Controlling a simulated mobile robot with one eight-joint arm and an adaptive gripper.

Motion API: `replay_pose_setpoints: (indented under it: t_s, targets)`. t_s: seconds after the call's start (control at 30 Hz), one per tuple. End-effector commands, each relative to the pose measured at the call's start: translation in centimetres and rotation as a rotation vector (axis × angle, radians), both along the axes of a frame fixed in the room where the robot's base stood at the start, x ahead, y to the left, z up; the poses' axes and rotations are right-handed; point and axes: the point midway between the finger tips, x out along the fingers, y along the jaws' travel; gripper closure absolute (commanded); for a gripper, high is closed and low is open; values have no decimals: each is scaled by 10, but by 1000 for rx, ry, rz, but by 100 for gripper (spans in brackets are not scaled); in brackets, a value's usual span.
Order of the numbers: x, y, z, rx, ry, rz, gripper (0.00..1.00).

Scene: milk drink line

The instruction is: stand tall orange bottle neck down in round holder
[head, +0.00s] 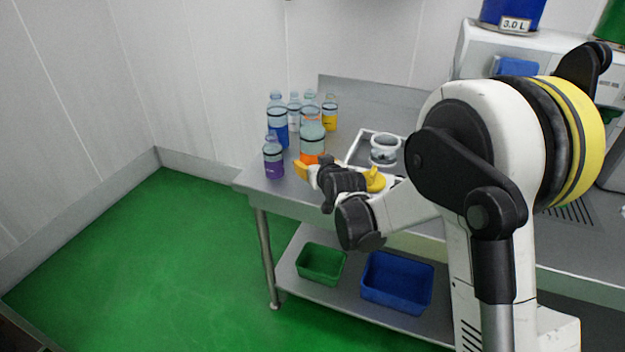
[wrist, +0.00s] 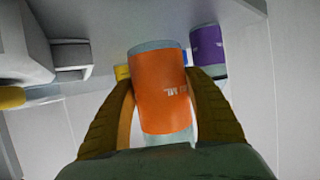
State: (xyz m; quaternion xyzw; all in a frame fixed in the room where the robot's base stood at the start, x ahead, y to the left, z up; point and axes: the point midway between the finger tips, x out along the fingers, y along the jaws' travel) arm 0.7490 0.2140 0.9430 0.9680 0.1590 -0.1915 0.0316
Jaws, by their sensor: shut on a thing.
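The tall orange bottle (head: 312,158) has clear glass above an orange band and looks upright. My gripper (head: 340,178) is shut on it near the table's front left corner. In the wrist view the picture is upside down; the orange bottle (wrist: 160,92) sits between both fingers of my gripper (wrist: 160,112), its lettering inverted. I cannot tell whether its base touches the table. The round holder (head: 384,141), a whitish ring-shaped piece, stands in a pale tray (head: 362,141) to the right of the bottle, and is empty as far as I can see.
A purple bottle (head: 273,160) stands close left of the orange one. A blue bottle (head: 277,127), a yellow bottle (head: 330,115) and other clear bottles stand behind. Green (head: 321,264) and blue bins (head: 397,281) sit on the lower shelf.

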Motion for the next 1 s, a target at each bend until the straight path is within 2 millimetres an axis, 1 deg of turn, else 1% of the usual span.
replay_pose_setpoints:
  t_s: [0.07,0.23,0.3,0.53,0.67,0.7,0.73,0.77,1.0]
  targets:
    - [0,1,-6,0,0,0,63]
    - [0,1,-34,1,0,0,63]
    - [0,1,-41,1,0,0,63]
    - [0,0,-40,1,0,0,63]
    - [0,0,-43,1,0,0,63]
    - [0,0,-43,1,0,0,31]
    - [0,0,-42,1,0,0,22]
    - [0,0,-42,1,0,0,18]
    - [0,0,-42,1,0,0,18]
